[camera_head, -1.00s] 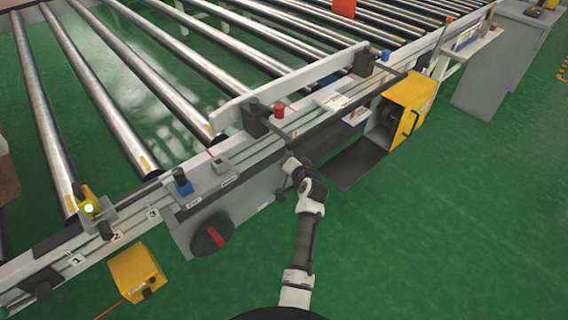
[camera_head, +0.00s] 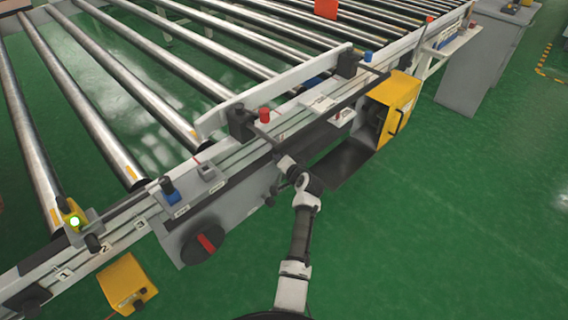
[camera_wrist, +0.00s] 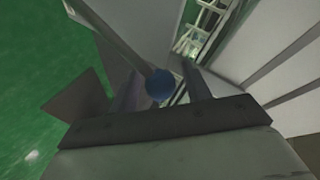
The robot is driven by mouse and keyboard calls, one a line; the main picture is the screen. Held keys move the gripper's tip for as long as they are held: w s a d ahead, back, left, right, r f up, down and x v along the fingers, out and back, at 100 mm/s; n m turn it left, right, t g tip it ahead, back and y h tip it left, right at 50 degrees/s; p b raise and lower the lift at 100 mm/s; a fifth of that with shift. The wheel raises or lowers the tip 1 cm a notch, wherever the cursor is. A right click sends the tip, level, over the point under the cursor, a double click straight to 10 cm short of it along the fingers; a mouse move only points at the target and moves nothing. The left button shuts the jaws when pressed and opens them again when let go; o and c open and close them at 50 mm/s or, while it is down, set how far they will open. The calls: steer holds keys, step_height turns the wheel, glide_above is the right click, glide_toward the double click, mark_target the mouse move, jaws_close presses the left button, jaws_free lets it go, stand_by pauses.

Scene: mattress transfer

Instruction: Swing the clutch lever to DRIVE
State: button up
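A blue round knob (camera_wrist: 160,84) shows in the wrist view, in line with the gap between my gripper's fingers (camera_wrist: 162,88). A pale rod runs up and left from the knob; I cannot tell for certain that this is the clutch lever. The two dark fingers are apart, and I see no contact with the knob. In the head view my gripper (camera_head: 284,163) is at the side of the conveyor frame (camera_head: 235,195), left of the yellow box. The knob by my gripper is hidden there, and no DRIVE marking is readable.
The yellow box (camera_head: 404,92) has its dark panel (camera_head: 345,163) folded out close to my gripper. A dark round dial with a red bar (camera_head: 205,244) is on the frame. Red (camera_head: 265,115) and blue (camera_head: 368,57) knobs stand above the rail.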

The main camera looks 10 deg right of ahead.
steer(key=shift+s, duration=0.2)
steer(key=v, duration=1.3)
steer(key=shift+s+r, duration=0.2)
steer(key=shift+d, duration=0.1)
